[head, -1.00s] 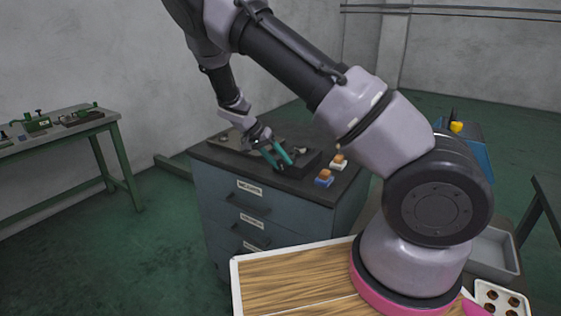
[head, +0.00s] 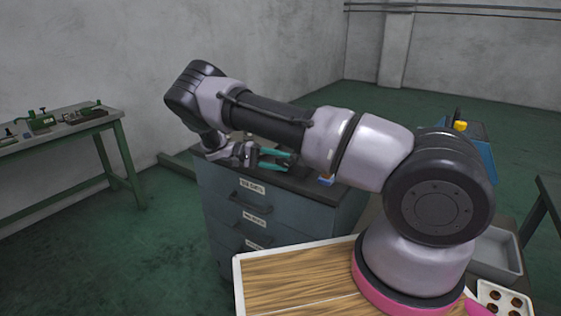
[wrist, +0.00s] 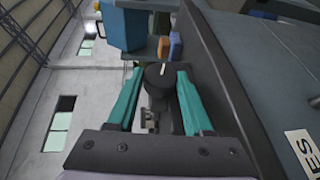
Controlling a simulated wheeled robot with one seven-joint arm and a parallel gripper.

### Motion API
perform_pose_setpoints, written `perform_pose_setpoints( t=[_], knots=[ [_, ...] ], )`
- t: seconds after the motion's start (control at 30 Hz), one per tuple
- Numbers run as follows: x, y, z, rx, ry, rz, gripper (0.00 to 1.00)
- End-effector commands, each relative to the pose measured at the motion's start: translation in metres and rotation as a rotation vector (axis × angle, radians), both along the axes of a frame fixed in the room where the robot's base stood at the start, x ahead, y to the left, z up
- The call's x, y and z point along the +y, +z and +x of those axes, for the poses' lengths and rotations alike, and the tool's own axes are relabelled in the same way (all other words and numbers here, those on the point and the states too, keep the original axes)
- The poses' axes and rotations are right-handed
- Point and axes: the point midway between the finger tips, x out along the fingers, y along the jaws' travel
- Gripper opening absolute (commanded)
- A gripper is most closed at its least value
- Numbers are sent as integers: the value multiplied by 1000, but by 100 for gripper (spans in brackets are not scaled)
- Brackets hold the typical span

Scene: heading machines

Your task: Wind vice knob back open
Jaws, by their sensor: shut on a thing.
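A black round knob (wrist: 158,76) with a white line on its face is between the two teal fingers of my gripper (wrist: 160,72) in the wrist view. The fingers are shut on its sides. A grey metal part (wrist: 152,117) shows below the knob, between the fingers; I cannot tell the vice's form from it. In the head view my gripper (head: 276,158) lies nearly level at the top of the drawer cabinet (head: 255,210). My arm hides most of the cabinet top there, and I cannot make out the knob.
A blue block (head: 326,180) shows at the cabinet's right edge, partly behind my arm. A green-legged bench (head: 75,128) with small green devices stands at the left. A wood-topped surface (head: 290,285) lies in front, with a grey bin (head: 497,252) at the right. Open floor separates bench and cabinet.

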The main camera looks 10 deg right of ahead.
Motion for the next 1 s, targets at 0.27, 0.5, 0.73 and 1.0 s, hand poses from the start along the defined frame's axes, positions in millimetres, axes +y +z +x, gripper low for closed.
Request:
perform_pose_setpoints(
  t=[0.27,0.5,0.73,1.0],
  knots=[
    [1,-4,0,100,3,-97,0],
    [1,-4,0,134,2,-128,0],
    [1,-4,0,141,1,-132,0],
    [1,-4,0,140,1,-132,78]
  ],
)
